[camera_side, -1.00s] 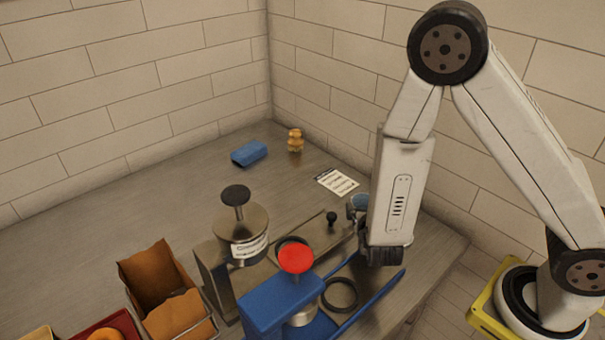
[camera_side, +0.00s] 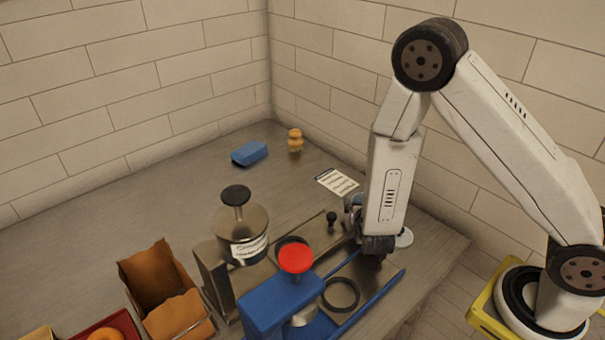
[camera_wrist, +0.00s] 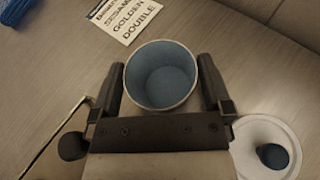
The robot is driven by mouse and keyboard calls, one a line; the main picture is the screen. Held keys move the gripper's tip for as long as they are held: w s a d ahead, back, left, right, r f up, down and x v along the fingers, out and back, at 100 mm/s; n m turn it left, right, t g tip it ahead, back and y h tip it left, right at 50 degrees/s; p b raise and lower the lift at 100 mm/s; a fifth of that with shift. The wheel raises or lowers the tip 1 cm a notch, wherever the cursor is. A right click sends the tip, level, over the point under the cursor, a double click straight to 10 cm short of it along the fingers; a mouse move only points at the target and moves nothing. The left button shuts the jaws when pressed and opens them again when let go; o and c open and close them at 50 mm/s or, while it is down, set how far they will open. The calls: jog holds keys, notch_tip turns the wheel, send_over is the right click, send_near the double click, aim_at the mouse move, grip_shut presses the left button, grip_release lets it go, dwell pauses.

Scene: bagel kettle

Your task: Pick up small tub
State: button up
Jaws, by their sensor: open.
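The small tub (camera_wrist: 161,76) is a round, open-topped cup with a pale rim and blue inside, seen from above in the wrist view. It looks empty. My gripper (camera_wrist: 163,82) is open, with one dark finger on each side of the tub. The gap beside each finger is small, and I cannot tell if either touches. In the side view my wrist and gripper (camera_side: 358,214) hide most of the tub.
A white lid with a dark knob (camera_wrist: 265,148) lies close to the right finger. A printed card (camera_side: 337,182) lies behind. A blue press with a red knob (camera_side: 296,259) and a metal pot (camera_side: 243,225) stand to the left. The back counter is mostly clear.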

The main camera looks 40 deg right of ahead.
dwell(0.3)
jog(key=c, duration=1)
jog(key=shift+o, duration=0.2)
jog(key=shift+r, duration=0.1)
notch_tip(320, 180, up, 10)
dwell(0.8)
